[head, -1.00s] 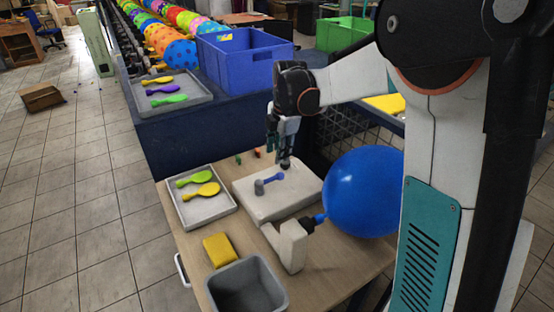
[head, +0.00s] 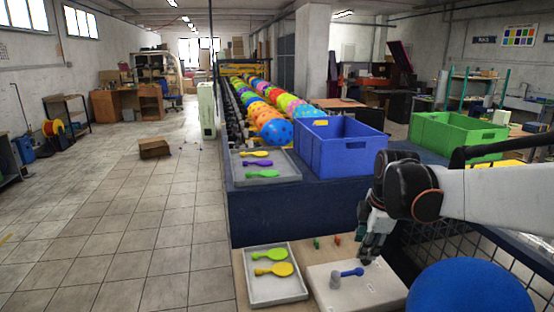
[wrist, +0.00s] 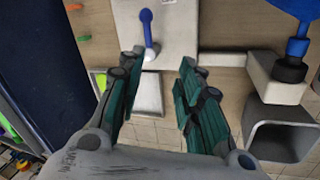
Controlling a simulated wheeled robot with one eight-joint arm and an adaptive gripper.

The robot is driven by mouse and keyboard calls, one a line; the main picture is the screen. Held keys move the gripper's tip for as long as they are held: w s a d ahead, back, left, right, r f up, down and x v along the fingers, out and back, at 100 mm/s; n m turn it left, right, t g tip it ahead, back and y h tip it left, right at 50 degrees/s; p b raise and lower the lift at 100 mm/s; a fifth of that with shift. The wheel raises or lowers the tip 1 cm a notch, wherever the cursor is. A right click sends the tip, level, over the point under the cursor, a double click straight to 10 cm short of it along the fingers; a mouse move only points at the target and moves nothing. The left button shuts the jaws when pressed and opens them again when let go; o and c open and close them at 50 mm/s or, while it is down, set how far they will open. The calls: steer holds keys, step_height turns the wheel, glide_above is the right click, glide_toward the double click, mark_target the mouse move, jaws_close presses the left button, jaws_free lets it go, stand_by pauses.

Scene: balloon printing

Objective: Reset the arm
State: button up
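My gripper (head: 370,248) is above the right back part of the white block (head: 352,293) on the small table. In the wrist view my gripper (wrist: 158,85) has its green-sided fingers apart with nothing between them. A small blue item (head: 352,272) lies on the white block beside a grey knob (head: 335,281); the blue item also shows in the wrist view (wrist: 147,25), ahead of the fingers. A big blue balloon (head: 468,290) fills the lower right of the head view, partly cut off.
A grey tray (head: 253,297) holds two flat balloons, left of the block. Behind stand a blue crate (head: 340,155), a green crate (head: 450,145) and another tray (head: 285,178) of balloons. A grey bin (wrist: 285,136) shows in the wrist view. Floor at left is mostly clear.

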steer(key=s+a+m+t, duration=0.2)
steer(key=s+m, duration=0.6)
steer(key=s, duration=0.3)
steer(key=s+a+m+t, duration=0.2)
steer(key=s+m, duration=0.6)
steer(key=s, duration=0.4)
steer(key=shift+r, duration=0.1)
